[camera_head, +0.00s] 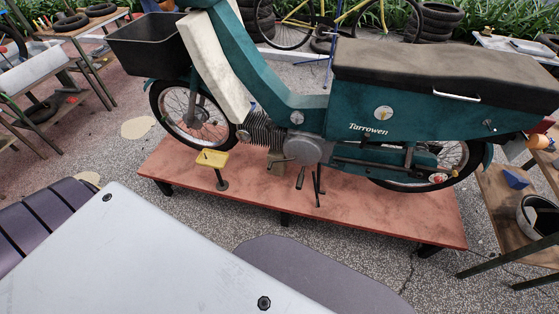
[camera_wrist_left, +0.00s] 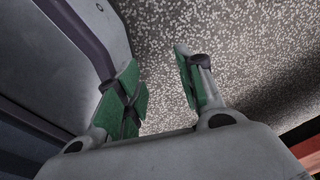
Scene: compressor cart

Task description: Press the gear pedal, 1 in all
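A teal moped (camera_head: 365,110) stands on a low reddish platform (camera_head: 400,222). A yellow pedal-like pad (camera_head: 212,158) sits on a short dark post with a round foot, in front of the engine (camera_head: 305,148). Dark levers (camera_head: 318,185) hang below the engine. I cannot tell for certain which of these is the gear pedal. My left gripper (camera_wrist_left: 160,90) shows in the left wrist view with its green-padded fingers apart and nothing between them, over speckled ground. Neither gripper shows in the head view.
Wooden tables with tools and tyres (camera_head: 70,22) stand at the upper left. A wooden bench (camera_head: 520,210) with a bucket (camera_head: 537,215) and a blue block (camera_head: 515,178) is at the right. Speckled floor (camera_head: 220,215) lies clear before the platform.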

